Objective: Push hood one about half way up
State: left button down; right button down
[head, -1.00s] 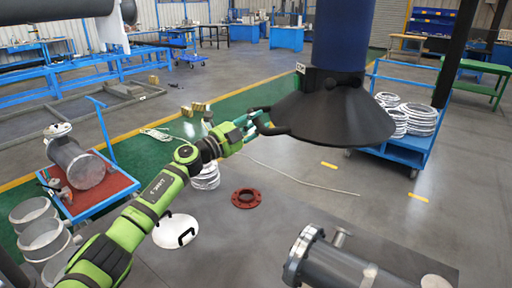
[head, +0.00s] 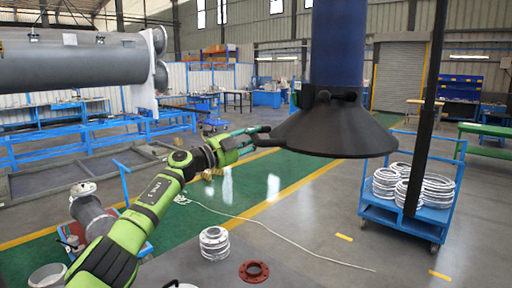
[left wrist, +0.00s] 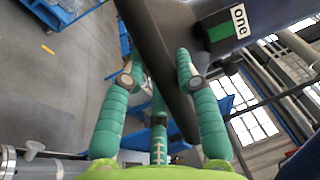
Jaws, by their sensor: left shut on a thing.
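The hood (head: 330,132) is a wide black cone under a thick blue duct (head: 337,45), right of centre in the head view. In the left wrist view, the black hood (left wrist: 160,30) runs between my fingers and carries a green patch and a label (left wrist: 239,21) reading "one". My left gripper (head: 266,136) is at the hood's left edge in the head view. The left wrist view shows its teal fingers (left wrist: 160,82) on both sides of the hood's edge, shut on it. The exact contact is partly hidden. My right gripper is not in view.
A blue cart (head: 385,207) with white coils stands at right behind a dark post (head: 425,110). A red flange (head: 254,271) and a stack of pale rings (head: 214,243) lie below. A large grey pipe (head: 75,65) is at upper left.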

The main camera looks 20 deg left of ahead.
pick_arm(q)
jog(key=shift+a+r, duration=0.2)
jog(key=shift+r, duration=0.05)
jog(key=c, duration=1)
grip_release()
jog(key=shift+o, duration=0.5)
jog(key=shift+s, duration=0.1)
jog(key=shift+s+a, duration=0.1)
jog(key=shift+s, duration=0.05)
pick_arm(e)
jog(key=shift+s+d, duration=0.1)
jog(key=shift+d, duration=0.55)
pick_arm(q)
jog(key=shift+f, duration=0.15)
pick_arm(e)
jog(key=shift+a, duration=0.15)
pick_arm(q)
jog(key=shift+s+a, duration=0.1)
jog(key=v, duration=1.1)
jog(key=shift+s+a, duration=0.15)
jog(key=shift+s, duration=0.2)
